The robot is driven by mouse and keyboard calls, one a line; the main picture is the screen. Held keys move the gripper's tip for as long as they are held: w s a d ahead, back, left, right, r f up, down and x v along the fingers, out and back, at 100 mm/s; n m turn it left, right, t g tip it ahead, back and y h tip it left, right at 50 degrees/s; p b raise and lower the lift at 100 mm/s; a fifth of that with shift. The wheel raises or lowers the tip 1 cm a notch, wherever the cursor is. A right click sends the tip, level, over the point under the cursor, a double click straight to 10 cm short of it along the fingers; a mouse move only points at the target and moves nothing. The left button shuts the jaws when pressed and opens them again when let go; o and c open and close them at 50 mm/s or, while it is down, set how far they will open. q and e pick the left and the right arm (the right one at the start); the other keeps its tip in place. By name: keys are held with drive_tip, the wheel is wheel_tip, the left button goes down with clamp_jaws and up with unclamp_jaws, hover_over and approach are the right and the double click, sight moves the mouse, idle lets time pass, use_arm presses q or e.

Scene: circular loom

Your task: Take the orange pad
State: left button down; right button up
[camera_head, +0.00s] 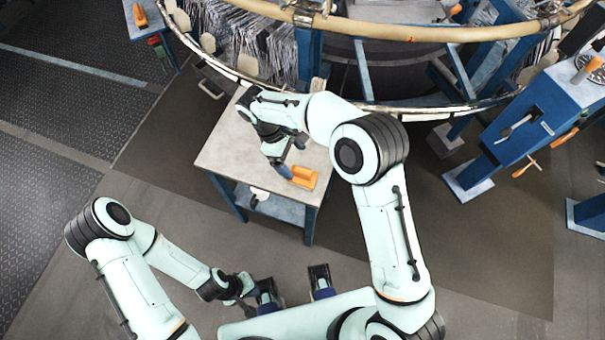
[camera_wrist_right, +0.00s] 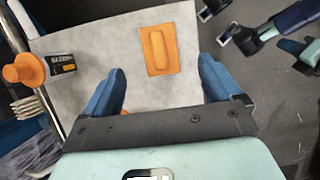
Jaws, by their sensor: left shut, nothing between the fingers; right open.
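The orange pad (camera_head: 311,181) lies flat on the near right part of the small grey-topped table (camera_head: 222,150). In the right wrist view the pad (camera_wrist_right: 158,50) is a rectangle with a rounded oblong outline on its face. My right gripper (camera_head: 284,169) is open and empty, close beside the pad in the head view. In the right wrist view its two blue fingers (camera_wrist_right: 161,80) are well apart, with the pad ahead between and beyond them. My left gripper (camera_head: 248,285) is low in front of the table, shut and empty, away from the pad.
The loom's large ring (camera_head: 400,32) curves behind the table. Blue machine stands (camera_head: 540,115) are at the right. The tabletop around the pad is mostly clear.

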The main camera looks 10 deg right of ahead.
sight(302, 171)
drive_tip(key=x, duration=0.3)
drive_tip(key=shift+w, duration=0.1)
drive_tip(key=x, duration=0.5)
drive_tip(key=shift+f, duration=0.1)
drive_tip(key=c, duration=1.2)
